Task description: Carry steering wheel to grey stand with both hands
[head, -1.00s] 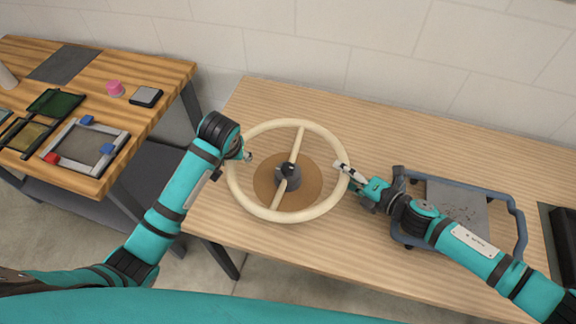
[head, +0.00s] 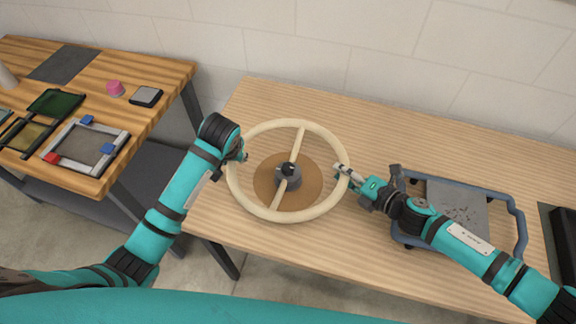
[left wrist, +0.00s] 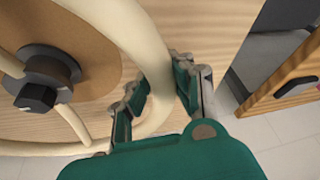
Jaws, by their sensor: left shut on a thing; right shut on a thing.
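The cream steering wheel (head: 272,214) with a dark hub lies level above a round brown disc (head: 312,195) on the light wood table; I cannot tell the gap beneath it. My left gripper (head: 239,156) is shut on the left side of its rim. In the left wrist view the fingers (left wrist: 155,95) stand on both sides of the cream rim (left wrist: 152,60). My right gripper (head: 345,171) is shut on the right side of the rim. A grey stand cannot be made out for certain; a flat grey plate in a blue-grey frame (head: 520,215) lies right of the wheel, partly behind my right arm.
The second table (head: 160,75) at left holds a framed tray (head: 62,165), a pink piece (head: 115,88), a small grey-topped block (head: 146,96) and dark panels. A gap separates the tables. A black item (head: 565,235) lies at far right. Wood behind the wheel is clear.

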